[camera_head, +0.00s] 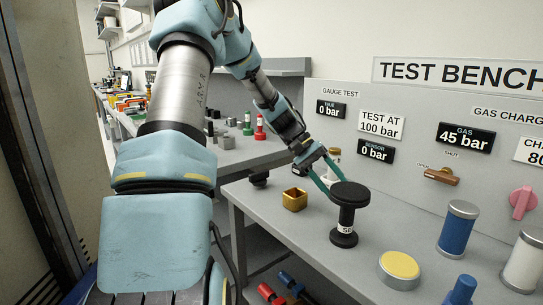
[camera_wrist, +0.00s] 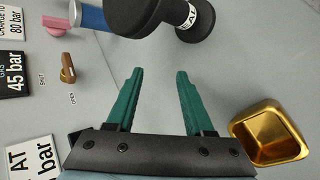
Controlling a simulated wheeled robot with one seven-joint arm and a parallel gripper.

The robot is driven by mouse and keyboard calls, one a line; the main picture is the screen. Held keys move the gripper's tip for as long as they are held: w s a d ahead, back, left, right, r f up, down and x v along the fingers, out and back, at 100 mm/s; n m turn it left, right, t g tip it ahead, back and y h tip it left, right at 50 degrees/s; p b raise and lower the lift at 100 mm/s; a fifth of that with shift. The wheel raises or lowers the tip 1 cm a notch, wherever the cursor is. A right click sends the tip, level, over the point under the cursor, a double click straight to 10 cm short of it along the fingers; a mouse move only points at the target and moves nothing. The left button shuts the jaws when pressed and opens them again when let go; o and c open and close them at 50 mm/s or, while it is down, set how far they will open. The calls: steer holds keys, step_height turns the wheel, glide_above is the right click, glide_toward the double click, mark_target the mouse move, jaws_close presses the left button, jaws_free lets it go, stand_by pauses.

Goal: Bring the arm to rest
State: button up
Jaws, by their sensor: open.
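My gripper (camera_head: 328,174) is at the end of my arm, held over the left part of the test bench. In the wrist view my gripper (camera_wrist: 156,85) shows two green fingers spread apart with nothing between them. A black spool-shaped piece with a white label (camera_head: 348,215) stands upright on the bench close to the fingertips. In the wrist view this black piece (camera_wrist: 150,18) lies beyond the fingertips, and a gap shows between them. My arm reaches forward and bends down to the bench.
A gold square cup (camera_head: 294,199) sits left of the black piece. A yellow-topped disc (camera_head: 400,267), a blue cylinder (camera_head: 457,228) and a white cylinder (camera_head: 524,262) stand to the right. The panel (camera_head: 430,115) rises behind, with a brown valve handle (camera_head: 441,176) and a pink knob (camera_head: 522,202).

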steer(key=s+a+f+t+y, duration=0.1)
steer(key=s+a, duration=0.1)
steer(key=a, duration=0.2)
steer(key=s+a+f+n+t+y, duration=0.1)
steer(key=s+a+y, duration=0.1)
steer(key=a, duration=0.2)
steer(key=s+a+f+t+y, duration=0.1)
steer(key=s+a+f+y, duration=0.1)
steer(key=a, duration=0.3)
steer(key=shift+t+b, duration=0.3)
steer(key=shift+b, duration=0.05)
steer(key=s+a+n+t+y, duration=0.1)
steer(key=s+a+t+y, duration=0.1)
steer(key=s+a, duration=0.4)
steer(key=shift+a+t+y, duration=0.3)
steer(key=shift+a+t, duration=0.3)
steer(key=shift+a, duration=1.4)
